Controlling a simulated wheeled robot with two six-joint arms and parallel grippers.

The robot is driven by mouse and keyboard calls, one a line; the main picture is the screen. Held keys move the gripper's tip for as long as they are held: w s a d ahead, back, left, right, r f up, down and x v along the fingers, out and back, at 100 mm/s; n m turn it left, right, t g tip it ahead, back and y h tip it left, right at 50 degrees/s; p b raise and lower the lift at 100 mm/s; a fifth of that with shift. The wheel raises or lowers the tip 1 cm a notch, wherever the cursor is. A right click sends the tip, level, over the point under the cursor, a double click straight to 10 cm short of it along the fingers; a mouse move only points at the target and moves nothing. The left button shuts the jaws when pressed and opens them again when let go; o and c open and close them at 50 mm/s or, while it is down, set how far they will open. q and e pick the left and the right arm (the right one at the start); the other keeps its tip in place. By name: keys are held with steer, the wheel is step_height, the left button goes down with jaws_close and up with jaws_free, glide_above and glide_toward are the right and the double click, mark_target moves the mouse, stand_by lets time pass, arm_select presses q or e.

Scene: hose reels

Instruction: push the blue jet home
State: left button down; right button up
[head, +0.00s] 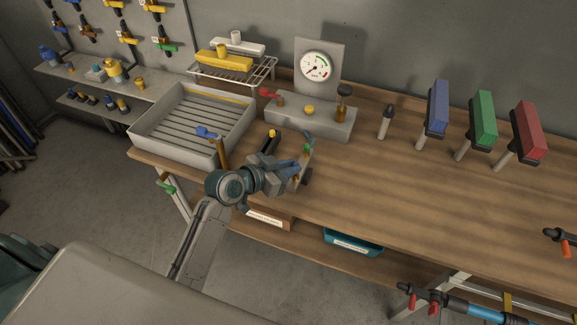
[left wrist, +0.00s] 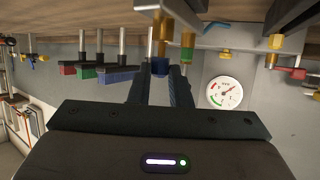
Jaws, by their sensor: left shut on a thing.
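My left gripper (head: 297,170) reaches over the front edge of the workbench, at a small upright metal plate with coloured fittings. In the left wrist view, which is upside down, its two dark fingers (left wrist: 162,84) are shut on the blue jet (left wrist: 159,66). A brass part (left wrist: 161,42) shows just above the blue end in that picture. A green-banded brass jet (left wrist: 187,42) is beside it, apart from the fingers. In the head view the gripper hides most of the blue jet, so I cannot tell how deep it sits. My right gripper is not in view.
A slatted grey tray (head: 150,139) stands at the left, and a gauge (head: 315,64) stands behind a grey block (head: 338,125). Blue (head: 438,105), green (head: 483,118) and red (head: 529,133) blocks stand on posts at the right.

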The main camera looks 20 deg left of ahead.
arm_select(q)
steer(key=shift+f+b, duration=0.65)
steer(key=shift+f, duration=0.25)
steer(key=c, duration=1.3)
jaws_free()
steer(key=shift+o, duration=0.2)
steer(key=shift+s+a+r, duration=0.1)
steer(key=shift+s, duration=0.05)
steer(key=b+v, duration=0.2)
steer(key=v, duration=0.8)
steer(key=shift+r+b, duration=0.15)
steer(key=shift+b, duration=0.15)
steer(key=shift+s+a, duration=0.1)
steer(key=shift+s, duration=0.05)
